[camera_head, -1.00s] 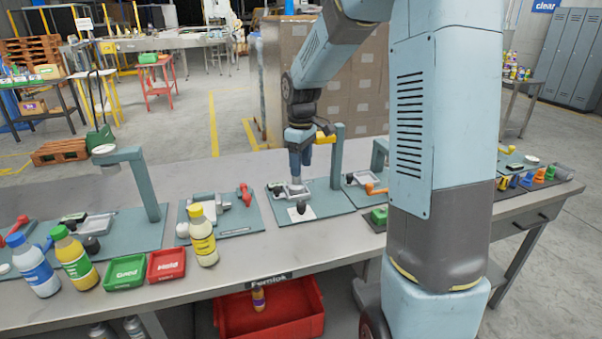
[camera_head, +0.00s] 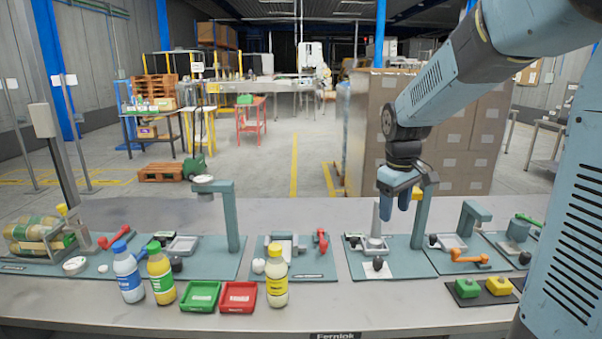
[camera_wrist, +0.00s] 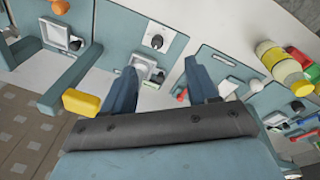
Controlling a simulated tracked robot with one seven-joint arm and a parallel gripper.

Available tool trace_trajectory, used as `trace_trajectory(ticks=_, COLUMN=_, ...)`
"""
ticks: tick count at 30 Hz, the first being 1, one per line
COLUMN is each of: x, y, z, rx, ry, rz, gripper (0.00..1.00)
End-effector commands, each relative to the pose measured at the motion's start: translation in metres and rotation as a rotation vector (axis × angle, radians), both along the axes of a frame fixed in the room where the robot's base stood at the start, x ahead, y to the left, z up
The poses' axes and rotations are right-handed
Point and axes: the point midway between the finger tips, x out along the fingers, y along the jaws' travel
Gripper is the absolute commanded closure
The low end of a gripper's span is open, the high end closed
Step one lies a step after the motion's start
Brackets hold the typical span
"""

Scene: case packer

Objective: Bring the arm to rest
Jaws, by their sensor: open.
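My gripper (camera_head: 396,200) is at the end of my blue-grey arm, above a teal station board (camera_head: 410,262) on the bench. Its two blue fingers point down and stand apart with nothing between them. A grey post stands on the board just below and left of the fingers, and a teal upright with a yellow top (camera_head: 418,192) stands close on the right. In the wrist view my gripper (camera_wrist: 160,85) shows its two fingers spread over the bench, with the yellow block (camera_wrist: 82,103) beside the left finger.
On the bench stand a blue-capped bottle (camera_head: 128,272), a green-capped bottle (camera_head: 160,274) and a yellow-capped bottle (camera_head: 277,277). A green tray (camera_head: 200,308) and a red tray (camera_head: 238,310) lie between them. Stacked cartons (camera_head: 460,140) stand behind the bench.

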Motion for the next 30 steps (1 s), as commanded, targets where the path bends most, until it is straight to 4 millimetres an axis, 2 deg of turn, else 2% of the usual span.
trace_trajectory(ticks=6, x=-0.049, y=0.001, z=0.032, rx=0.006, ry=-0.091, rz=-0.123, gripper=0.41)
trace_trajectory(ticks=15, x=-0.116, y=-0.001, z=0.06, rx=0.058, ry=-0.212, rz=-0.295, gripper=0.41)
trace_trajectory(ticks=24, x=-0.181, y=-0.004, z=0.069, rx=0.151, ry=-0.321, rz=-0.455, gripper=0.41)
trace_trajectory(ticks=30, x=-0.208, y=-0.005, z=0.068, rx=0.205, ry=-0.362, rz=-0.524, gripper=0.41)
